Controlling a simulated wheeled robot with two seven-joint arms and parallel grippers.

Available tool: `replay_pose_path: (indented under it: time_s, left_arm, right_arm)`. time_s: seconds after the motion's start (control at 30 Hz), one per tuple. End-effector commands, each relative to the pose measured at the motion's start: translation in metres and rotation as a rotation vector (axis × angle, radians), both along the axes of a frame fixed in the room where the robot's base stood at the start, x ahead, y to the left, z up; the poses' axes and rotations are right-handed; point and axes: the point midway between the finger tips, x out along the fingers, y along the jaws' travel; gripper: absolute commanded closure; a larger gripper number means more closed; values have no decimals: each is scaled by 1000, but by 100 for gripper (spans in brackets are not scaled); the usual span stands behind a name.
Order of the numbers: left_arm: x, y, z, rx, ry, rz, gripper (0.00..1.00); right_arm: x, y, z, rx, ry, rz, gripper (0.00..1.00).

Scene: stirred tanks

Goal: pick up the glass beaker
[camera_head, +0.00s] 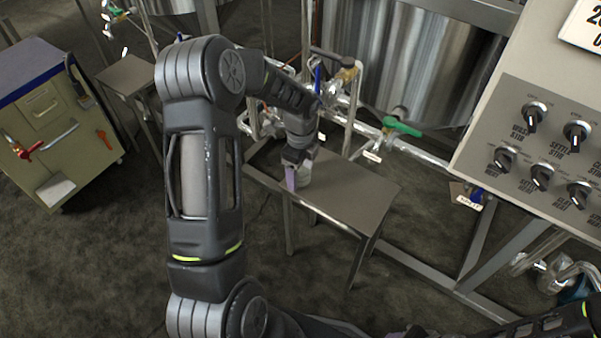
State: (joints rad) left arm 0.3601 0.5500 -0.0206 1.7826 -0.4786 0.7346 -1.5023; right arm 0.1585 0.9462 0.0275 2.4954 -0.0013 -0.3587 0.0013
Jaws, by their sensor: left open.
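The glass beaker (304,174) stands on a small metal table (350,190) in the middle of the head view. It is small and clear, and partly hidden by my left gripper. My left gripper (292,178) points down right at the beaker, with its fingers over the beaker's left side in the picture. The gripper is open. I cannot tell whether the fingers touch the glass. My right gripper is not in view.
A steel tank (400,60) with pipes and a green-handled valve (402,127) stands behind the table. A control panel with knobs (540,130) is at the right. A tool cabinet (50,125) and another small table (127,75) are at the left. The table's right part is clear.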

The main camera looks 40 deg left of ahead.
Motion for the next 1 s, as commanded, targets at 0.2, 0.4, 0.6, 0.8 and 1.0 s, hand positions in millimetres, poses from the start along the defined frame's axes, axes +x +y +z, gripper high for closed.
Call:
replay_pose_path:
  time_s: [0.2,0.4,0.6,0.8,1.0]
  left_arm:
    - [0,0,0,0,0,0,29]
    - [0,0,0,0,0,0,40]
    - [0,0,0,0,0,-1,56]
    - [0,0,0,0,0,0,72]
    - [0,0,0,0,0,0,89]
  right_arm:
    - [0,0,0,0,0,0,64]
    - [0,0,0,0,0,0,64]
    - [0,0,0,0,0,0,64]
    - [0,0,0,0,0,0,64]
    - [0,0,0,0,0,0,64]
